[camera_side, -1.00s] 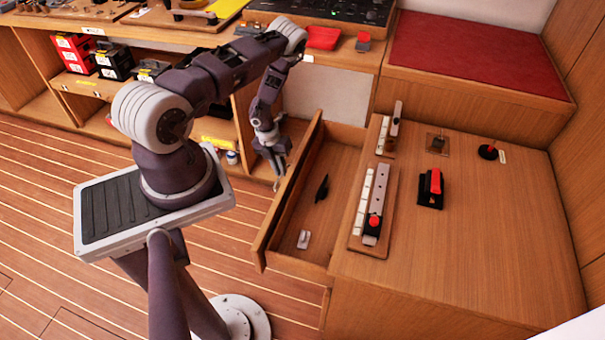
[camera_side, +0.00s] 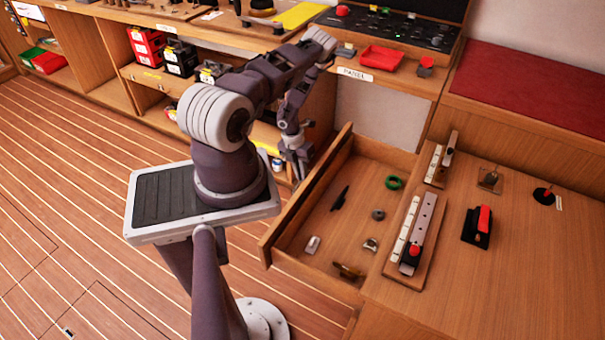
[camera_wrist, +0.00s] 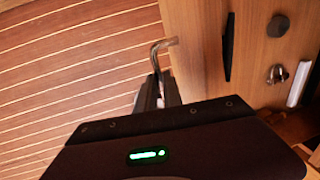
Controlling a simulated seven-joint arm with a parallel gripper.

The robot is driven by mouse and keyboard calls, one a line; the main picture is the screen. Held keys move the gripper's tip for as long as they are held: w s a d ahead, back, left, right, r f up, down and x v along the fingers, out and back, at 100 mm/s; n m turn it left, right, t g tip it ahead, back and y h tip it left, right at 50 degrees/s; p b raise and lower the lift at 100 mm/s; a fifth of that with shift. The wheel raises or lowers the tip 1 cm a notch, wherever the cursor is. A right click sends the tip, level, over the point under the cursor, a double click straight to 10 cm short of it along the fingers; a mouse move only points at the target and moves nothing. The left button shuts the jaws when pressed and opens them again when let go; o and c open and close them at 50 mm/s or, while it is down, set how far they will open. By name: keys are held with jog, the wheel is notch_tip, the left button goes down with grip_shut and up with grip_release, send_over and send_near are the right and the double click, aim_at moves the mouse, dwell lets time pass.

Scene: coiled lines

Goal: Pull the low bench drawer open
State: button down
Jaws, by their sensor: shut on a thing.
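The low bench drawer (camera_side: 284,228) stands well out from the wooden bench at the right in the side view, with its inside showing. My gripper (camera_side: 301,172) is at the outer face of the drawer front, near its far end. In the wrist view my gripper (camera_wrist: 158,92) is shut on a bent metal bar, the drawer handle (camera_wrist: 163,46), beside the drawer's wooden edge. The jaws' exact contact is small and partly hidden in both views.
In the drawer lie a green ring (camera_side: 394,183), a black tool (camera_side: 340,198), a grey ring (camera_side: 378,214), a shackle (camera_side: 371,245), a white piece (camera_side: 312,245) and a brass piece (camera_side: 348,271). Shelves with boxes (camera_side: 181,57) stand behind. Planked floor (camera_side: 60,170) is clear at left.

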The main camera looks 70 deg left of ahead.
jog(key=c, duration=1.5)
grip_release()
jog(key=r, duration=0.4)
jog(key=s+a+r, duration=0.1)
jog(key=r, duration=0.2)
jog(key=shift+w, duration=0.1)
